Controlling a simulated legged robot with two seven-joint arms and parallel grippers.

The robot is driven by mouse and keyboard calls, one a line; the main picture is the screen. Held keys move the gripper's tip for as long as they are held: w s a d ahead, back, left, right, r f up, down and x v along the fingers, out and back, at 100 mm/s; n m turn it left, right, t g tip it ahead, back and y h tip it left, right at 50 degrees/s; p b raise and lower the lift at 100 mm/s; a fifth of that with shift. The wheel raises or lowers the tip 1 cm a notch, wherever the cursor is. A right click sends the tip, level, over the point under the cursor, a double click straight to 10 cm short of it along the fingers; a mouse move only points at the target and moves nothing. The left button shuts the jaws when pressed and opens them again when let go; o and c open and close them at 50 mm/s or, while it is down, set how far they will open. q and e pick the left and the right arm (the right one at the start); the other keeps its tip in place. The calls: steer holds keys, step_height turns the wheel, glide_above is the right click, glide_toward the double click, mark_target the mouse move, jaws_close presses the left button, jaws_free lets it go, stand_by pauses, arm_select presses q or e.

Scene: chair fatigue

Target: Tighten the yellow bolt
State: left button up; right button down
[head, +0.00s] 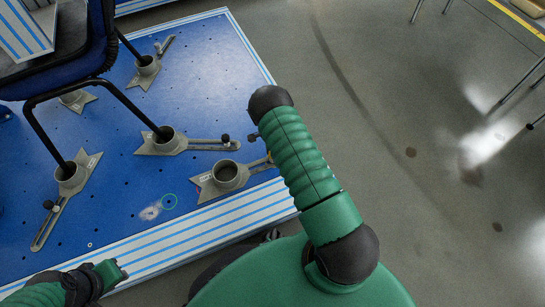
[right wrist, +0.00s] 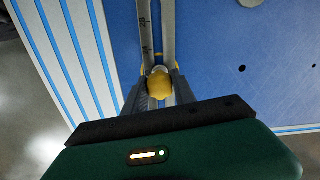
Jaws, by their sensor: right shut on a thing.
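The yellow bolt (right wrist: 159,84) is in the right wrist view, at the grey slotted arm of a clamp fixture on the blue platform. My right gripper (right wrist: 160,98) is shut on the bolt, one finger on each side of it. In the head view, my green right arm hides this gripper and most of the bolt's area. The fixture (head: 226,174) with its round cup and slotted arm lies near the platform's front edge. My left gripper (head: 113,272) is at the lower left, apart from the fixtures; its fingers do not show clearly.
A chair (head: 62,75) stands with its black legs in other grey fixtures (head: 167,139) on the blue platform (head: 205,60). Black knobs sit on their slotted arms. A striped metal edge (head: 190,235) borders the platform. The grey floor (head: 390,90) at right is mostly clear.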

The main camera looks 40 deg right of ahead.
steer(key=m, duration=0.4)
steer(key=c, duration=1)
jaws_free()
steer(key=shift+c, duration=0.2)
steer(key=n, duration=0.2)
steer(key=shift+r+n+p, duration=0.1)
steer(key=shift+n+p, duration=0.2)
steer(key=shift+n, duration=0.8)
